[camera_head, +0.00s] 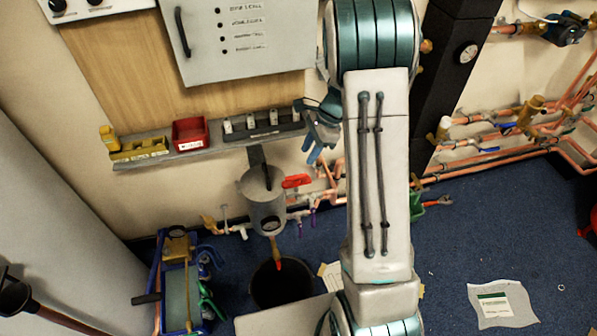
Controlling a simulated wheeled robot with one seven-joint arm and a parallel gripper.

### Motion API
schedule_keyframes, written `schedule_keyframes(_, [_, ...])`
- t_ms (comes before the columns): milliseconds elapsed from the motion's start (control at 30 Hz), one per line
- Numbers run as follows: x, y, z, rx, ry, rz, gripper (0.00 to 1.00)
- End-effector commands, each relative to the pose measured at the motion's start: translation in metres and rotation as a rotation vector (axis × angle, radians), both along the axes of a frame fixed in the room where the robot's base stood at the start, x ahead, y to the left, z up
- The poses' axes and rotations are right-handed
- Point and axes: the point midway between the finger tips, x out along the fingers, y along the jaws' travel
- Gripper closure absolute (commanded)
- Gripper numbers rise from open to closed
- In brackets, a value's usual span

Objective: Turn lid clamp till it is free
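A grey cylindrical vessel (265,208) stands against the wall, left of my arm. A dark bar or handle (257,160) sits at its top and points up toward the shelf; it looks like the lid clamp, but its details are too small to be sure. My gripper (311,150) is up and to the right of the vessel, beside the right end of the shelf, with its blue fingers pointing down. It is apart from the dark bar. My arm partly covers it, and the gap between the fingers is unclear.
A red lever (297,181) sticks out right of the vessel, near copper pipes (480,165). A shelf (205,150) with red and yellow bins runs above. A black bucket (282,284) stands below. A blue-framed cart (180,285) is at left. Blue floor is open at right.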

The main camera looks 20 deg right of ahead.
Motion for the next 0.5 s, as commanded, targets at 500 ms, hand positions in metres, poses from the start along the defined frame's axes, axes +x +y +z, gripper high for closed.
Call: schedule_keyframes(500, [-0.001,0.032,-0.078,-0.001,0.001,0.002,0.66])
